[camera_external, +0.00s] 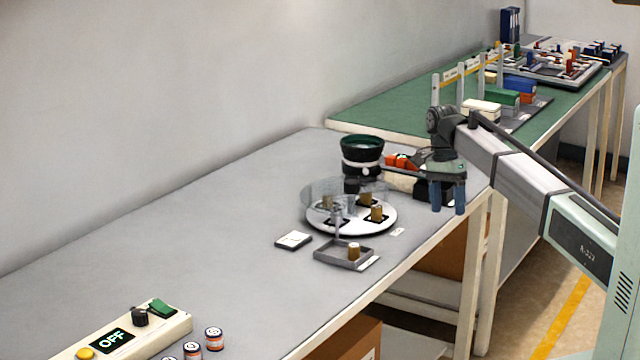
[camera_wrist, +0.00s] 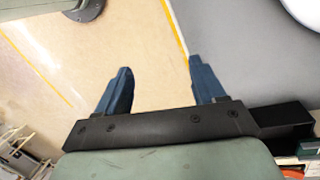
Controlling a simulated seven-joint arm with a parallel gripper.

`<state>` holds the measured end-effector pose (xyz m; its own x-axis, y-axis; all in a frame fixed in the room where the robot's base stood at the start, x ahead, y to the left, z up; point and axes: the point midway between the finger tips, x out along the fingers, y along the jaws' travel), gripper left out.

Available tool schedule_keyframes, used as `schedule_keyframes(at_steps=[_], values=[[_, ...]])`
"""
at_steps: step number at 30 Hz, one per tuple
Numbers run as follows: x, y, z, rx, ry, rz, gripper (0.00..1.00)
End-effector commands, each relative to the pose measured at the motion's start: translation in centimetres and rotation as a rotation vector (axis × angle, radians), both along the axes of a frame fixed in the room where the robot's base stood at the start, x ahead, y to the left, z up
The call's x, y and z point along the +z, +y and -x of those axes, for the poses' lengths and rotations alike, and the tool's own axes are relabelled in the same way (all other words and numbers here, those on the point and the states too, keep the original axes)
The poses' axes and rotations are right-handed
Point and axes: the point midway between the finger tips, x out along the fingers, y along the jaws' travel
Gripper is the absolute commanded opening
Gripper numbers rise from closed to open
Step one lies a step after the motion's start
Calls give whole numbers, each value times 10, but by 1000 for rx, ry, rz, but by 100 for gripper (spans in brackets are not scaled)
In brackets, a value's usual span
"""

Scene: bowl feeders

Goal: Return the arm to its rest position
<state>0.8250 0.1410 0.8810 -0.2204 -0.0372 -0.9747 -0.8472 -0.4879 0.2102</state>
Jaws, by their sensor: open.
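My gripper (camera_external: 447,197) hangs at the right edge of the grey table, with its two blue fingers pointing down. In the wrist view my gripper (camera_wrist: 160,85) has its fingers well apart, with nothing between them. Below them are the tan floor and the table edge. My arm reaches in from the right side of the external view, bent at the elbow.
The grey table (camera_external: 200,240) holds a black bowl feeder (camera_external: 362,158), a white round plate (camera_external: 350,228) with brown cylinders, a small grey tray (camera_external: 330,256) and a control box (camera_external: 160,330) reading OFF. A green table (camera_external: 400,112) with parts stands behind.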

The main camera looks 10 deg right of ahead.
Motion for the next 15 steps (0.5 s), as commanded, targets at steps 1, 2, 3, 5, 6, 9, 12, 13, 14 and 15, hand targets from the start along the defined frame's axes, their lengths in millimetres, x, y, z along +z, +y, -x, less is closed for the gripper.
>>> schedule_keyframes(at_steps=[1, 2, 3, 5, 6, 9, 12, 13, 14, 15], values=[[-21, -13, 19, 46, 21, -11, 69], [-30, -17, 23, 71, 28, -17, 69], [-44, -23, 30, 100, 38, -24, 69], [-63, -29, 39, 133, 51, -33, 69], [-76, -32, 46, 153, 58, -39, 69], [-111, -40, 63, 199, 77, -52, 69], [-147, -49, 84, 243, 96, -65, 69], [-158, -52, 91, 257, 101, -70, 69], [-168, -55, 98, 271, 108, -75, 69], [-182, -58, 108, 289, 115, -81, 69]])
